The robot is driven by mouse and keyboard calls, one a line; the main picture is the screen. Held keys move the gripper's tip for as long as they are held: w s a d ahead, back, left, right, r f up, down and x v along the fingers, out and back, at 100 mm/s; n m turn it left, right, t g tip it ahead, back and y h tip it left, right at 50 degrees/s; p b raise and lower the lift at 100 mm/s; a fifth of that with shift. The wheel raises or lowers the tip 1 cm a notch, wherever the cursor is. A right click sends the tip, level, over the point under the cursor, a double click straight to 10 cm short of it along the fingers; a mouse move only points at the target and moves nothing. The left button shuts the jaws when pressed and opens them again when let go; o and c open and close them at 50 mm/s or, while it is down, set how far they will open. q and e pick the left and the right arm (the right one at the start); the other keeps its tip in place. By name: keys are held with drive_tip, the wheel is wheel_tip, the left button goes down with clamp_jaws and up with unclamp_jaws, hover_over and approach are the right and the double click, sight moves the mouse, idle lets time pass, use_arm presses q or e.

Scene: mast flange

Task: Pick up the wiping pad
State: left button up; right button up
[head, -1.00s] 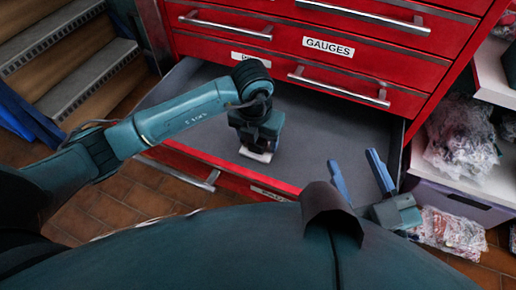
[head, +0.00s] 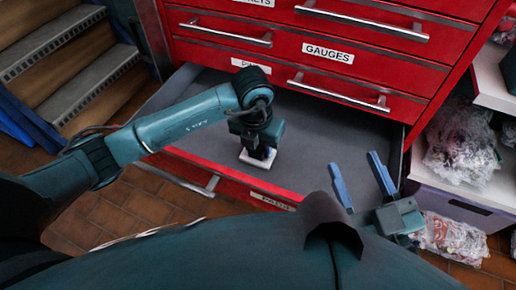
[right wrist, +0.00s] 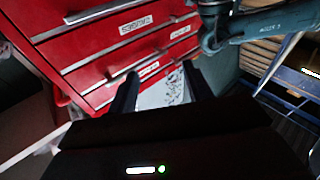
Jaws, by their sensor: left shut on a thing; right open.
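The wiping pad (head: 256,161) is a small pale, flat piece inside the open red drawer, near its front wall. I cannot tell whether the pad touches the drawer floor. My right gripper (head: 354,161) is open and empty, its two blue fingers spread over the drawer's right front part. Its dark fingers also show apart in the right wrist view (right wrist: 160,80).
The open drawer (head: 335,135) has a bare grey floor around the pad. Its front carries a label (head: 277,203). Closed red drawers with handles (head: 340,93) rise behind it. Steps (head: 85,75) stand at left; a shelf with bagged items (head: 462,145) stands at right.

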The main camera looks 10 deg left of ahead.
use_arm(q)
wheel_tip(320, 180, up, 9)
drive_tip(key=p, duration=0.3)
drive_tip(key=shift+r, duration=0.5)
use_arm(e)
drive_tip(key=shift+s+d+f+n+h, duration=0.2)
drive_tip(key=shift+s+d+n+h, duration=0.05)
drive_tip(key=shift+d+n+h, duration=0.05)
